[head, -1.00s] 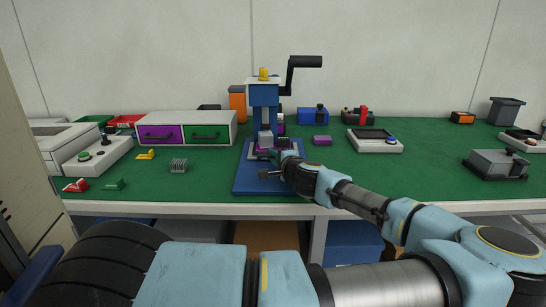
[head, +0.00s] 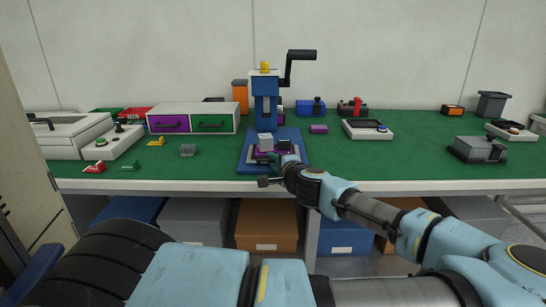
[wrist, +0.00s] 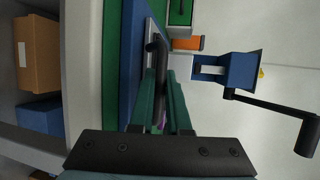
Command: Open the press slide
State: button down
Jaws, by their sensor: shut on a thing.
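The press (head: 265,108) is a blue column with a yellow knob on top and a black crank, on a blue base plate (head: 300,148). Its slide (head: 253,153), a pale plate with purple parts, sits in front of the column, carrying a grey block (head: 265,142). My gripper (head: 276,159) is at the slide's front edge, reaching in from the right. In the wrist view its green fingers (wrist: 162,75) are closed on the dark slide handle (wrist: 154,45). The handle is mostly hidden in the head view. The column also shows in the wrist view (wrist: 238,70).
A drawer cabinet (head: 190,109) with purple and green fronts stands left of the press. The table's front edge (head: 200,186) is just below my gripper.

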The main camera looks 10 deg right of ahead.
jog(key=shift+s, duration=0.4)
jog(key=c, duration=1.2)
grip_release()
jog(key=shift+o, duration=0.2)
jog(key=b+v, duration=0.1)
jog(key=v, duration=0.9)
jog(key=shift+s, duration=0.4)
jog(key=shift+d, duration=0.1)
